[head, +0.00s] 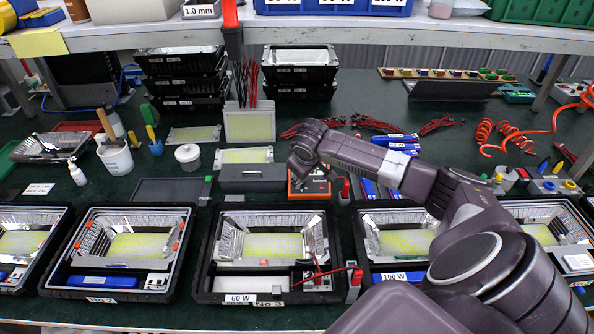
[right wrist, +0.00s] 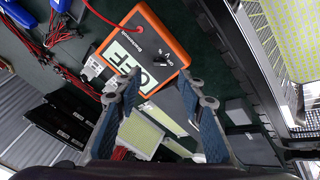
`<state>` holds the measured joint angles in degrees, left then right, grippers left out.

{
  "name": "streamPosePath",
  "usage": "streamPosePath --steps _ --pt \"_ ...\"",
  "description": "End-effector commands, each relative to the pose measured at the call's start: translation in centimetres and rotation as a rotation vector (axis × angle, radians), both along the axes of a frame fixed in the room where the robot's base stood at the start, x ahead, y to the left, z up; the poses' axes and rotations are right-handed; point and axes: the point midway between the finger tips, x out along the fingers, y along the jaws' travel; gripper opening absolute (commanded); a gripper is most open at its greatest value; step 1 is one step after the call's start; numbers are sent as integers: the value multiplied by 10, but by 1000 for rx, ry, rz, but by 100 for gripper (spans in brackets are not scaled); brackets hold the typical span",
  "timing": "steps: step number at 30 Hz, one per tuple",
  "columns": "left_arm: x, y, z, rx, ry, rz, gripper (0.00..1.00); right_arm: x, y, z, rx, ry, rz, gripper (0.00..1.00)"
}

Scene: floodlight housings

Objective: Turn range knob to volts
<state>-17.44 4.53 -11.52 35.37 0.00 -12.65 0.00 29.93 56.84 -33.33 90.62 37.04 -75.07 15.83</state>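The multimeter (right wrist: 143,50) has an orange case and a dark face in the right wrist view. Its display (right wrist: 128,66) reads OFF, and its small dark range knob (right wrist: 160,46) sits near the OFF and V marks; I cannot tell clearly where the pointer lies. In the head view the multimeter (head: 318,187) is partly hidden under my right gripper (head: 302,168). My right gripper, also in the right wrist view (right wrist: 160,88), has its fingers spread with nothing between them, close to the multimeter and apart from the knob. My left gripper is in neither view.
A red lead (right wrist: 104,17) runs to the multimeter. Floodlight housings (head: 207,262) line the front of the green bench (head: 365,125). A dark box (head: 250,178) sits left of the multimeter. A shelf (head: 330,36) crosses the back above the bench.

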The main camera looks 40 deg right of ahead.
Motion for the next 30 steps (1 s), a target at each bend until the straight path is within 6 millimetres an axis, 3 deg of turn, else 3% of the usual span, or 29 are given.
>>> streamPosePath --steps 18,30 --pt "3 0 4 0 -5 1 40 26 -20 -59 0 1 -1 36" --pt "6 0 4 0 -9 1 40 30 -23 -69 -1 -1 1 36"
